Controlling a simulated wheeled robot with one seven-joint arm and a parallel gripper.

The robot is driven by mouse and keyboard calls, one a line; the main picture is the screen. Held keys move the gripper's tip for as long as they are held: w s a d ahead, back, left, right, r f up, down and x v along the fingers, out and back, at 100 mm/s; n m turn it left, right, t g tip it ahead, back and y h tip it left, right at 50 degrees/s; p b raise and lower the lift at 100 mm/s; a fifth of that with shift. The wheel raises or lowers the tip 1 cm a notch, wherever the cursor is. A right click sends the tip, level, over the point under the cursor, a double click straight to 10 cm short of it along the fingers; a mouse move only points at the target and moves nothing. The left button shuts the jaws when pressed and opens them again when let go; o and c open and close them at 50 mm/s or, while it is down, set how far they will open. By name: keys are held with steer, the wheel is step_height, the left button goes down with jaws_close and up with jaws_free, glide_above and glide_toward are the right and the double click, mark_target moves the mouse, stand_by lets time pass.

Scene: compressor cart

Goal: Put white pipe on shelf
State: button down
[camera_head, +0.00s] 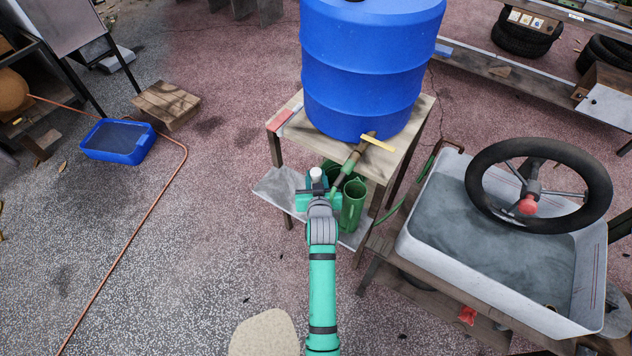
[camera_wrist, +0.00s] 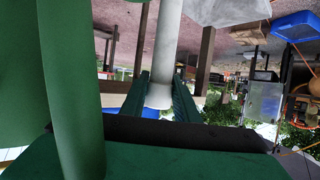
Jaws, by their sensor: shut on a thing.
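The white pipe (camera_head: 316,175) stands roughly upright in my gripper (camera_head: 318,194), with its pale top end showing above the jaws. In the wrist view the pipe (camera_wrist: 164,45) runs between the two green fingers (camera_wrist: 160,92), which are shut on it. My gripper is at the front of the wooden stand, by the grey lower shelf (camera_head: 277,187). The lower part of the pipe is hidden by my gripper in the head view, so I cannot tell whether it touches the shelf.
Green cans (camera_head: 353,203) stand close on the right of my gripper; green surfaces fill the wrist view's left side. A blue barrel (camera_head: 365,70) with a tap sits on the stand's top (camera_head: 415,120). A white basin (camera_head: 470,285) with a steering wheel is at right. Floor at left is mostly open.

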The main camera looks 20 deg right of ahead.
steer(key=shift+w+d+f, duration=0.1)
steer(key=shift+w+f, duration=0.05)
steer(key=shift+f, duration=0.75)
steer(key=shift+w+f, duration=0.15)
steer(key=shift+f, duration=0.7)
steer(key=c, duration=1.4)
jaws_free()
steer(key=shift+f, duration=0.15)
steer(key=shift+o, duration=0.2)
